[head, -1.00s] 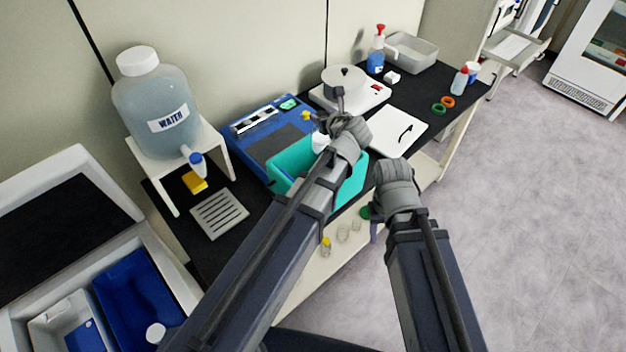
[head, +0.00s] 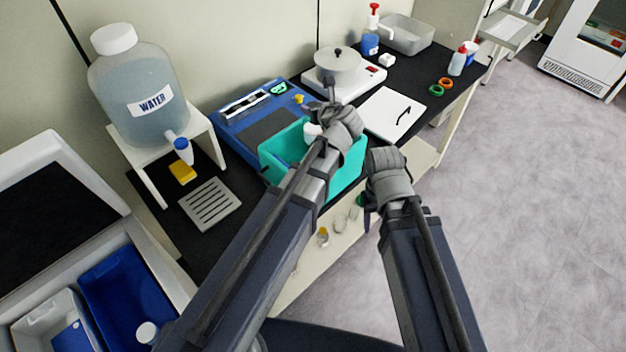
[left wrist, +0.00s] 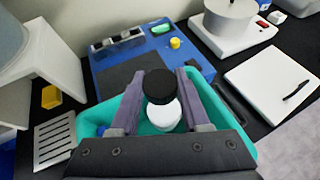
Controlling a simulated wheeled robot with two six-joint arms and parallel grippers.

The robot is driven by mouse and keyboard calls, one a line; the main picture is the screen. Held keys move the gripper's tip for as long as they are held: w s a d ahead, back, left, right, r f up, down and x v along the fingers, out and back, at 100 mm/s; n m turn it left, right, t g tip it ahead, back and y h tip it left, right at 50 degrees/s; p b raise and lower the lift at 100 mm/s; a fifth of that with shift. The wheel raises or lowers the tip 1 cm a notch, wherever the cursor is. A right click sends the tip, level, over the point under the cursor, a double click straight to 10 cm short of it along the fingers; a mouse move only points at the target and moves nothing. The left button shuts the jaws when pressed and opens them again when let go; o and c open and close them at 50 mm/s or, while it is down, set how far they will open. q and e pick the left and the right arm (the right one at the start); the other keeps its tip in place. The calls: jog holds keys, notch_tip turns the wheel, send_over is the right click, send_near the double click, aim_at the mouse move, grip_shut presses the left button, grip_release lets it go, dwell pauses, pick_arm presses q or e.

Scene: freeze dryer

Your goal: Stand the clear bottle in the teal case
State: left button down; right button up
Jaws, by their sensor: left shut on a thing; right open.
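The teal case (head: 348,175) is an open box at the bench's front edge; its wall also shows in the left wrist view (left wrist: 92,122). My left gripper (head: 322,130) is over the case. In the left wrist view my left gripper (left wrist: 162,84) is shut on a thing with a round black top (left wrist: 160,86). A round white part (left wrist: 163,113) shows just below it, and a white piece (head: 312,130) shows in the head view. I cannot tell whether these are one clear bottle; its base is hidden. My right gripper (head: 368,210) is open and empty, right of the case.
A blue device (head: 255,115) stands behind the case. A white scale with a pot (head: 335,65) and a white board (head: 393,114) lie to the right. The water jug (head: 140,85) is on the left. Small bottles (head: 323,237) stand on the lower shelf.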

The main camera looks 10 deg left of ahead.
aim_at(313, 136)
pick_arm(q)
jog(key=shift+w+f, duration=0.1)
jog(key=shift+f, duration=0.55)
pick_arm(e)
jog(key=shift+f, duration=0.6)
pick_arm(q)
notch_tip(313, 136, down, 6)
jog(key=b, duration=0.6)
jog(key=shift+f+b, duration=0.15)
jog(key=shift+b, duration=0.2)
pick_arm(e)
notch_tip(313, 136, down, 6)
jog(key=shift+f, duration=0.25)
pick_arm(q)
notch_tip(313, 136, down, 4)
jog(key=b, duration=0.3)
jog(key=shift+b, duration=0.35)
pick_arm(e)
notch_tip(313, 136, down, 4)
jog(key=shift+r, duration=0.25)
pick_arm(q)
jog(key=shift+c, duration=1.9)
grip_release()
pick_arm(e)
jog(key=shift+f, duration=0.1)
